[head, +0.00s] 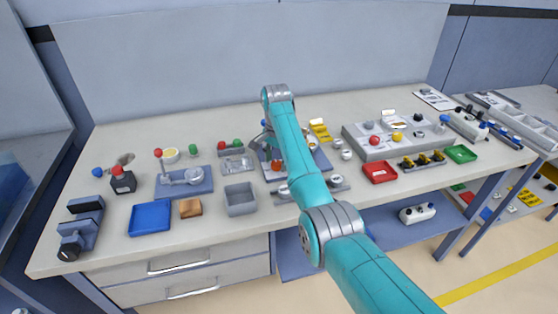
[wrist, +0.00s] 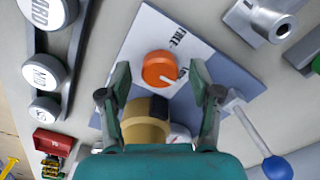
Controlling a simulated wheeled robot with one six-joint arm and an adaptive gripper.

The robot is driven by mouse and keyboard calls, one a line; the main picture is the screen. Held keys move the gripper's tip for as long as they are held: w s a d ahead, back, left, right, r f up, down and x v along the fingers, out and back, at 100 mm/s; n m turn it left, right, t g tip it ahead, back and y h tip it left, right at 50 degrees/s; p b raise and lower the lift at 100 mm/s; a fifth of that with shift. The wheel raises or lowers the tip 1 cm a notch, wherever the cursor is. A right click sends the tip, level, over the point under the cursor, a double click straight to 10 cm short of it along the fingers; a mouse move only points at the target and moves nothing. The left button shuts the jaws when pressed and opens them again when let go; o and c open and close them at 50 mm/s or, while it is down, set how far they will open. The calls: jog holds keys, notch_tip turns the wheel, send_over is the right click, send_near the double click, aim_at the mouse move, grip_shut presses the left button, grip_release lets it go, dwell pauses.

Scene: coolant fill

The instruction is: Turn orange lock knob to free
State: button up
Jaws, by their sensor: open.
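The orange lock knob (wrist: 159,70) sits on a white label plate (wrist: 150,30) on a blue-grey base (wrist: 228,68). A white pointer line on it points right and slightly down in the wrist view. Lettering on the plate is only partly readable. In the head view the orange knob (head: 276,165) shows small beside my arm. My gripper (wrist: 161,76) is open, with one finger on each side of the knob and a visible gap on both sides. I cannot tell the height of the fingertips above the knob. The gripper is mostly hidden behind my arm in the head view.
A brass-coloured cylinder (wrist: 147,120) stands close to the knob, between the fingers in the picture. A lever with a blue ball (wrist: 277,168) lies right of the gripper. Round labelled weights (wrist: 45,72) stand on the left. A grey bin (head: 240,200) is nearby on the bench.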

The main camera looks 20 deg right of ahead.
jog(key=shift+f, duration=0.2)
jog(key=c, duration=1.1)
jog(key=shift+c, duration=0.2)
